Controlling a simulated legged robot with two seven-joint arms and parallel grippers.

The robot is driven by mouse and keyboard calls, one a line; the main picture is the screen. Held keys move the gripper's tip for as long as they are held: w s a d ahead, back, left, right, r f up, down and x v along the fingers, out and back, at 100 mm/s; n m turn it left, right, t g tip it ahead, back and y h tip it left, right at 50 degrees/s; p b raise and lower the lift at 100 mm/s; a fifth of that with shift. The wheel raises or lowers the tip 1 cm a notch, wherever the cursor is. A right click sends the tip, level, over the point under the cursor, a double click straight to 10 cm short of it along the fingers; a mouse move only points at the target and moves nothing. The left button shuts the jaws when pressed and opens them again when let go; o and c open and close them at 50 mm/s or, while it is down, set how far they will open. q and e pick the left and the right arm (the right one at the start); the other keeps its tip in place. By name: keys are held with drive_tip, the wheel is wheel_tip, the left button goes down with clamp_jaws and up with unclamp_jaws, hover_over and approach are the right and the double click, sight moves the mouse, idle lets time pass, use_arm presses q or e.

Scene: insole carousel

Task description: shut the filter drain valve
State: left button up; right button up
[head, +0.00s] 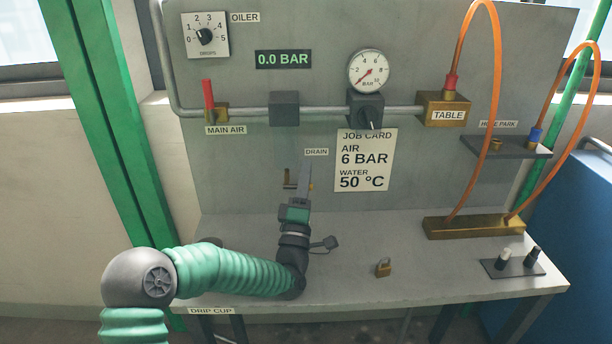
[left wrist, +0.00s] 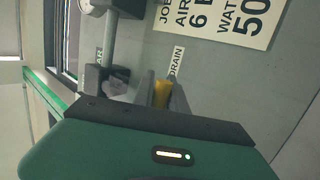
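The filter drain valve (head: 288,183) is a small brass fitting low on the grey panel, below and left of the DRAIN label (head: 316,152). My left gripper (head: 304,172) points up at the panel just right of the brass part and hides some of it. In the left wrist view, my left gripper (left wrist: 164,92) has its two grey fingers a little apart, with a yellow brass piece (left wrist: 161,94) of the valve showing between them. I cannot tell whether the fingers touch it. The lever's angle is not clear. My right gripper is in neither view.
Above are the pipe, the red MAIN AIR lever (head: 208,95) and the dark regulator (head: 367,110). A job card (head: 364,160) is right of the gripper. Orange hoses (head: 493,90) loop at the right.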

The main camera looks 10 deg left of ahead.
use_arm(q)
drive_tip(key=o, duration=0.4)
drive_tip(key=shift+a, duration=0.1)
drive_tip(key=s, duration=0.4)
drive_tip(key=s+p, duration=0.1)
drive_tip(key=s, duration=0.3)
drive_tip(key=s+d+f+p, duration=0.1)
drive_tip(key=s, duration=0.3)
drive_tip(key=shift+s, duration=0.4)
drive_tip(key=shift+r, duration=0.1)
drive_tip(key=shift+s, duration=0.1)
